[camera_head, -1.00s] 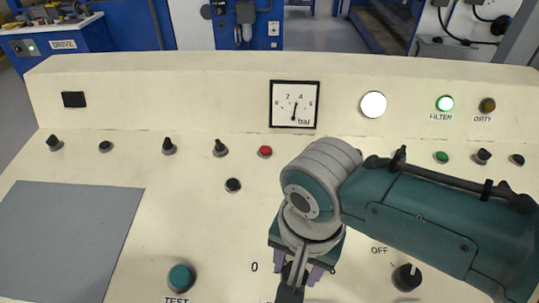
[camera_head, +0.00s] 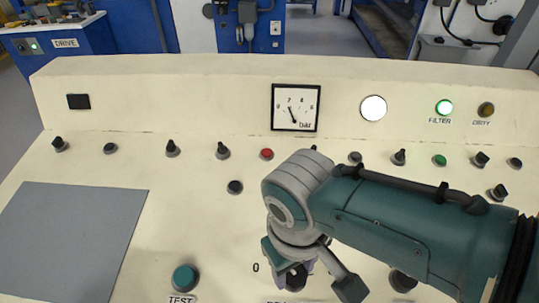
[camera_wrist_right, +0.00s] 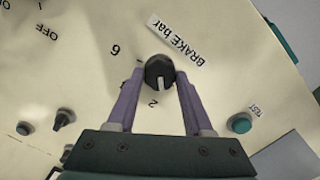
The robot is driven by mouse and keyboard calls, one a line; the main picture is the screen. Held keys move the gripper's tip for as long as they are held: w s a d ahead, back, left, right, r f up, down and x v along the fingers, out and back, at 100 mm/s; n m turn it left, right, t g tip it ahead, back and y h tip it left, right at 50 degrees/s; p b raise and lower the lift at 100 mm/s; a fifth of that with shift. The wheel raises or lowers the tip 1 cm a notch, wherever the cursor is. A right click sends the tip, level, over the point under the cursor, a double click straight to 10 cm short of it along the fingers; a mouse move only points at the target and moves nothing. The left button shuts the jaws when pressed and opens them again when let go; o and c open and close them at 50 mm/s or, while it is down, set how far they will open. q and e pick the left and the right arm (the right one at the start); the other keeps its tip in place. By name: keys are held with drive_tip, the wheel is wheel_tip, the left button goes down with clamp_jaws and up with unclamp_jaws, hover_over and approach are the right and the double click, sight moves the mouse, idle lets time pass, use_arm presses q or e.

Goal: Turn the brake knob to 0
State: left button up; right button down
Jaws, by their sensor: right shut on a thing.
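The black brake knob (camera_wrist_right: 159,70) sits beside the "BRAKE bar" label in the right wrist view. Its white pointer line faces down, toward the gripper body, close to a printed digit that looks like 2. A "6" is printed to its left. My right gripper (camera_wrist_right: 160,78) has a purple finger on each side of the knob and is shut on it. In the head view my right gripper (camera_head: 294,274) hides most of the knob; a printed "0" (camera_head: 255,268) is to its left. The pressure gauge (camera_head: 295,107) has its needle tilted up-left. My left gripper is not in view.
A teal TEST button (camera_head: 185,278) stands left of the gripper. Another black knob (camera_head: 402,281) is to the right, partly behind my arm. Several small knobs and buttons line the panel's back. A grey plate (camera_head: 70,240) lies at the left.

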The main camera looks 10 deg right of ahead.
sight(289, 277)
drive_tip(key=n, duration=0.5)
drive_tip(key=shift+a+n, duration=0.1)
drive_tip(key=shift+n, duration=0.2)
idle(0.4)
drive_tip(key=shift+c, duration=1.5)
unclamp_jaws()
drive_tip(key=shift+p, duration=0.3)
wheel_tip(289, 277, up, 10)
drive_tip(key=p, duration=0.5)
drive_tip(key=shift+s+a, duration=0.25)
drive_tip(key=shift+a, duration=0.15)
drive_tip(key=shift+s, duration=0.1)
